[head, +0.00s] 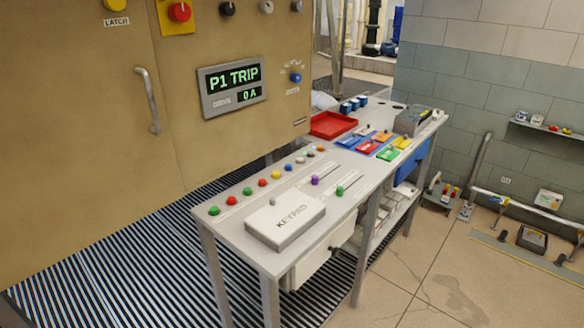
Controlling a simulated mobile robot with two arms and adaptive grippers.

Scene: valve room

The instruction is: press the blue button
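A round blue control (295,77) sits on the tan cabinet front (170,90), to the right of the P1 TRIP display (232,84). It has markings above it and a small label below. From here I cannot tell whether it is a button or a knob. Neither of my grippers is in view.
The grey table (240,236) stands in front of the cabinet. It holds a white KEYPAD box (286,221), two sliders with purple and green knobs, a red tray (333,125) and coloured bins (376,142). A cabinet handle (148,100) sticks out. The tiled floor at right is partly clear.

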